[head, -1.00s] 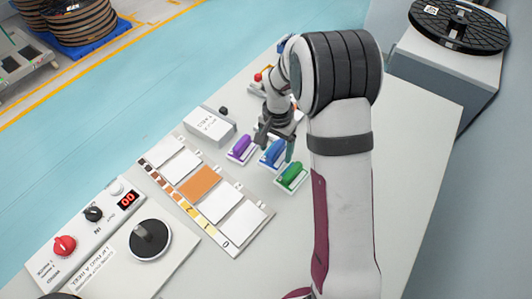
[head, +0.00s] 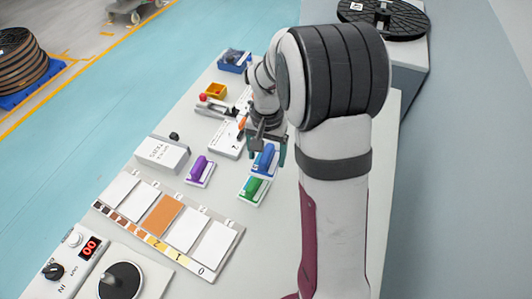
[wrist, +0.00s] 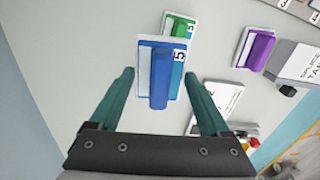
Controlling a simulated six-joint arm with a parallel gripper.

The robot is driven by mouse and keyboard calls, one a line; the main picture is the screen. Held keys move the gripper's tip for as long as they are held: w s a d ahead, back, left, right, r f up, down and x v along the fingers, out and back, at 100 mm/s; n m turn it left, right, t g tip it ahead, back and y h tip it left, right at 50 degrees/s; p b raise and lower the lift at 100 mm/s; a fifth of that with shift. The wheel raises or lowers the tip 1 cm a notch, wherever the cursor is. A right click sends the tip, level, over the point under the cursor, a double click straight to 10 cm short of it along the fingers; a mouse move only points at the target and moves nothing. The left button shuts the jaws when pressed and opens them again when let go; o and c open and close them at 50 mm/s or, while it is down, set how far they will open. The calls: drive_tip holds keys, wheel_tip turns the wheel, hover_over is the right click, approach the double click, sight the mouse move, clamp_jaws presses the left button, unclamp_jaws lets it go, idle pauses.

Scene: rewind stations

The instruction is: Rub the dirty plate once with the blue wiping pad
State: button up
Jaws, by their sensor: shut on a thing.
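The blue wiping pad (head: 265,159) has a blue handle on a white-edged base. My gripper (head: 267,153) is shut on it, holding it above the table. In the wrist view the pad (wrist: 159,82) sits between my two green fingers and partly covers the green pad (wrist: 179,26). In the head view the green pad (head: 254,188) is just in front of the blue one. The row of plates lies on a board at the lower left: an orange-brown plate (head: 162,215), the only coloured one, lies between white plates (head: 187,229).
A purple pad (head: 200,170) stands left of the green one. A grey box (head: 162,153), a panel with a red display (head: 89,247) and a black disc (head: 121,280) lie further left.

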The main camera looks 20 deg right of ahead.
drive_tip(key=w+a+f, duration=0.1)
drive_tip(key=w+a, duration=0.1)
drive_tip(key=a, duration=1.2)
drive_tip(key=w+a+f, duration=0.1)
drive_tip(key=w+a, duration=0.1)
drive_tip(key=a, duration=1.1)
drive_tip(key=shift+s+a+f, duration=0.1)
drive_tip(key=shift+f, duration=1.35)
drive_tip(key=shift+a+f, duration=0.1)
drive_tip(key=shift+f, duration=1.35)
drive_tip(key=shift+s+a+f, duration=0.2)
drive_tip(key=shift+a+f, duration=0.05)
drive_tip(key=shift+f, duration=0.2)
drive_tip(key=shift+s+a+f, duration=0.15)
drive_tip(key=shift+a+f, duration=0.05)
drive_tip(key=shift+f, duration=0.25)
drive_tip(key=shift+c, duration=0.7)
drive_tip(key=shift+s+a, duration=1.2)
drive_tip(key=shift+a, duration=0.3)
drive_tip(key=shift+w+d, duration=0.75)
drive_tip(key=shift+d, duration=0.2)
drive_tip(key=shift+w+d, duration=0.75)
drive_tip(key=shift+d, duration=0.15)
drive_tip(key=shift+s+a, duration=0.75)
drive_tip(key=shift+a, duration=0.2)
drive_tip(key=shift+s+a, duration=0.75)
drive_tip(key=shift+a, duration=0.15)
drive_tip(key=shift+a+r, duration=0.1)
drive_tip(key=shift+r, duration=0.1)
wheel_tip(320, 180, up, 8)
